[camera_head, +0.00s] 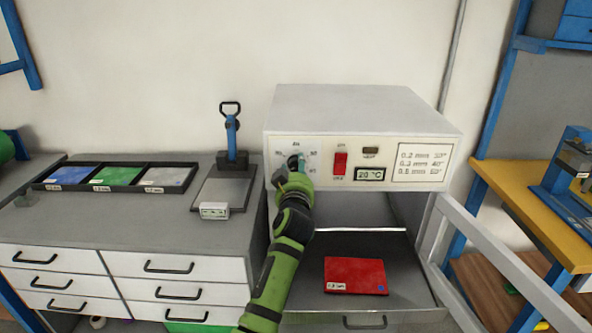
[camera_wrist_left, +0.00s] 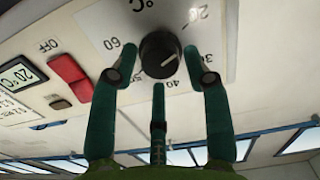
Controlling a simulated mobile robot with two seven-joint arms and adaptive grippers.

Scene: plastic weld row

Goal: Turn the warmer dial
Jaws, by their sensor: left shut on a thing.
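The warmer (camera_head: 365,112) is a white box with a control panel on its front. Its round black dial (camera_wrist_left: 160,55) shows in the left wrist view, ringed by numbers from 20 to 60. A short white mark is on its face; I cannot tell exactly which number it points to. My left gripper (camera_head: 295,163) reaches the dial in the head view and hides most of it. In the left wrist view its green fingers (camera_wrist_left: 158,62) are shut on the dial from both sides. My right gripper is not in view.
Right of the dial are a red switch (camera_head: 340,163) and a display (camera_head: 370,174) reading 20 °C. Below, a red sheet (camera_head: 354,275) lies on the warmer's pulled-out tray (camera_head: 400,292).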

